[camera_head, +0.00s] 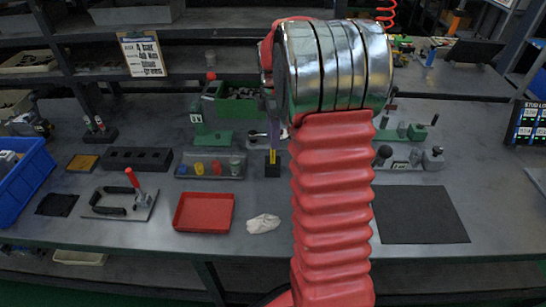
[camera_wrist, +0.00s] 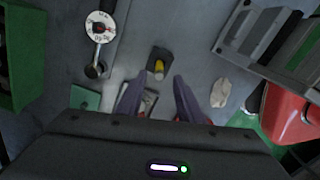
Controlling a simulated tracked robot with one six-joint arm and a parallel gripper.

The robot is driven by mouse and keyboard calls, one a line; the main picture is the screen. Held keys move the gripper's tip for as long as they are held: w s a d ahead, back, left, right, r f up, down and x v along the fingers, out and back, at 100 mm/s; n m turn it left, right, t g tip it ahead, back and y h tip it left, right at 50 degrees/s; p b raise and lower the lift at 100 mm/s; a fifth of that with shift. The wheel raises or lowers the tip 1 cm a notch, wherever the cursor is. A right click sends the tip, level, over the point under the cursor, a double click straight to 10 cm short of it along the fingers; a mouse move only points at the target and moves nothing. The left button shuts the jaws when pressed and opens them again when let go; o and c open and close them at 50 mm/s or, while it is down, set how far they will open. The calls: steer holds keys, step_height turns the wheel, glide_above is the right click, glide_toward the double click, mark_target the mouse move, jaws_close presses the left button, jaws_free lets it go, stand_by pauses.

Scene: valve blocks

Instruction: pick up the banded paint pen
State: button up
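The banded paint pen (camera_head: 272,156) shows as a small yellow upright piece on a dark block (camera_head: 272,171) in the middle of the bench, left of my arm. In the wrist view the yellow pen (camera_wrist: 159,68) stands in the dark block (camera_wrist: 161,53), close to the picture's centre. My gripper (camera_wrist: 160,82) has its two purple fingers apart, with the pen just beyond and between the tips in the picture. Nothing is seen held. In the head view my red arm hides most of the gripper. The pen's bands are too small to make out clearly.
A tray of coloured plugs (camera_head: 211,166), a red tray (camera_head: 203,212) and a crumpled white rag (camera_head: 263,223) lie left of my arm. A green fixture (camera_head: 212,137) stands behind. A dark mat (camera_head: 421,214) lies right. The bench between block and rag is clear.

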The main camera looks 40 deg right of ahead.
mark_target(273, 153)
steer(key=shift+f, duration=1.5)
steer(key=shift+w+f, duration=0.1)
steer(key=shift+f, duration=2.5)
jaws_close()
